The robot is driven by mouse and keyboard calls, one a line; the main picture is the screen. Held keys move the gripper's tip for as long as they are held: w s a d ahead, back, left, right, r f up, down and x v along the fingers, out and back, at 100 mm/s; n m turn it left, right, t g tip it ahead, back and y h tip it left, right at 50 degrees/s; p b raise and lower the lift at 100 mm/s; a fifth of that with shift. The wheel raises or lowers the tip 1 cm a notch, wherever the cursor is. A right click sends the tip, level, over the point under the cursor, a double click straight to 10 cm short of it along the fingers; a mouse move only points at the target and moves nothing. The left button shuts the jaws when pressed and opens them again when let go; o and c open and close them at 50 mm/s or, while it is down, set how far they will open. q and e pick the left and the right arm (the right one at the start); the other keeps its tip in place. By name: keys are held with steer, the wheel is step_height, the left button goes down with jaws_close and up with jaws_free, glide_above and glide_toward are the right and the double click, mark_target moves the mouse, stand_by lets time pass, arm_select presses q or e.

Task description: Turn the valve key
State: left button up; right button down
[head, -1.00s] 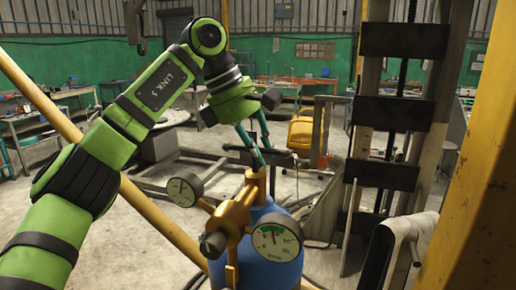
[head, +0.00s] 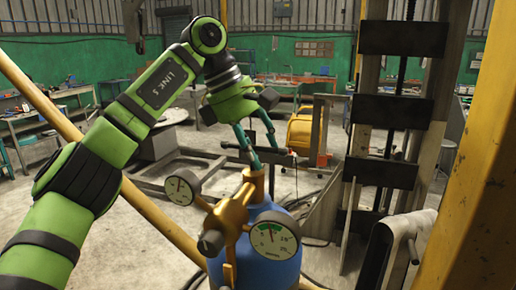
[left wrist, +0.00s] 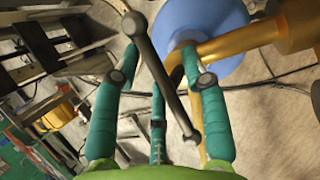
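The valve key is a dark T-bar (head: 285,157) lying across the top of the brass valve (head: 235,214) on a blue cylinder (head: 268,270). In the left wrist view the bar (left wrist: 162,82) runs diagonally with a rounded knob at each end. My left gripper (head: 266,158) is at the key with its teal fingers pointing down. In the left wrist view its fingers (left wrist: 158,55) stand apart, with the bar passing between them and space on both sides. Whether any finger touches the bar I cannot tell. My right gripper is out of view.
Two round gauges, one at left (head: 181,187) and one at front (head: 274,240), stick out from the valve. A yellow slanted pole (head: 165,220) passes left of the cylinder. A dark-slatted column (head: 395,113) and a yellow post (head: 475,200) stand at right.

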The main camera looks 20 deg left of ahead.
arm_select(q)
steer(key=shift+r, duration=0.15)
steer(key=v, duration=0.7)
steer(key=shift+a, duration=0.1)
stand_by(0.3)
